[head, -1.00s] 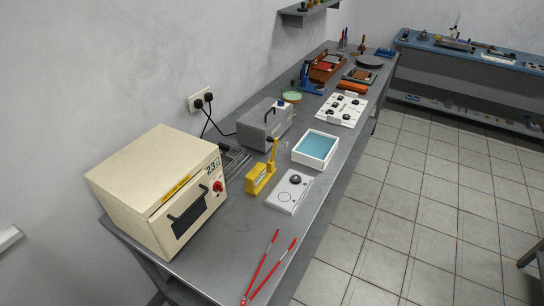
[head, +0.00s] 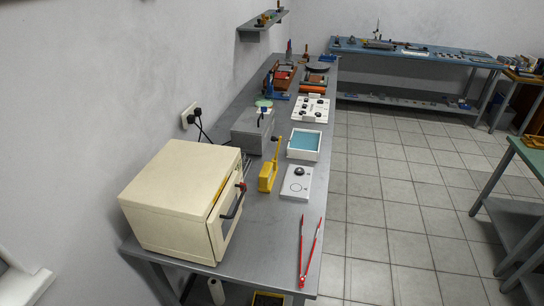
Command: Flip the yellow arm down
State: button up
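A small yellow device (head: 267,177) stands on the grey bench, between the cream oven and a white panel. Its yellow arm (head: 277,148) sticks up nearly upright from the far end, with a dark tip at the top. My gripper is not in view.
A cream oven (head: 180,190) stands at the near left of the grey bench (head: 262,230). A white panel with a black knob (head: 297,184) lies right of the yellow device, and a white tray with blue inside (head: 304,144) is behind it. Red-handled tongs (head: 302,250) lie at the near right edge. Tiled floor (head: 385,190) is open to the right.

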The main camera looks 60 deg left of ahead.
aim_at(274, 138)
jog(key=k, duration=1.6)
jog(key=u, duration=1.6)
jog(key=i, duration=1)
jog(key=z, duration=0.1)
